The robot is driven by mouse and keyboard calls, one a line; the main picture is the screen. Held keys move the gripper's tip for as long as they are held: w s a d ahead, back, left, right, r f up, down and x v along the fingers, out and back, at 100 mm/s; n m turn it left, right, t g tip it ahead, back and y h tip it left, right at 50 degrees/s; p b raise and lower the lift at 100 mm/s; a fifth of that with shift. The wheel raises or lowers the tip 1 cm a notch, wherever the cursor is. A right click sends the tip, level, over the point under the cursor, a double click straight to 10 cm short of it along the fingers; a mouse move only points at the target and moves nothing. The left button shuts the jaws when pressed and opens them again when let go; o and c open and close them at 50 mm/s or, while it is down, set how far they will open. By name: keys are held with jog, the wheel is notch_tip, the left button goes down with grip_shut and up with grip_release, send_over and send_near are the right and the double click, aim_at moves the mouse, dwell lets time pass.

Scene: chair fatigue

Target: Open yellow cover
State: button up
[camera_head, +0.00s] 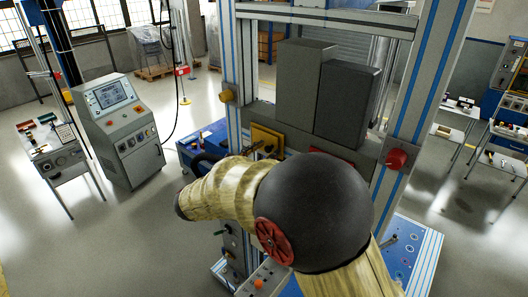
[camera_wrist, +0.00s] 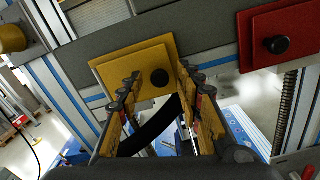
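In the head view the yellow cover (camera_head: 266,138) shows above my arm, on the left part of the frame's beam. Whether the fingertips touch the cover cannot be told. In the head view my arm hides most of the gripper.
A red cover (camera_wrist: 285,30) with a black knob sits right of the yellow one. Blue-striped posts (camera_head: 425,80) flank the beam, with a yellow knob (camera_head: 226,95) left and a red knob (camera_head: 397,159) right. Grey blocks (camera_head: 345,100) stand above. A control console (camera_head: 118,125) stands left.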

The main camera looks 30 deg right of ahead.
jog(key=shift+c, duration=0.4)
grip_shut()
dwell(0.5)
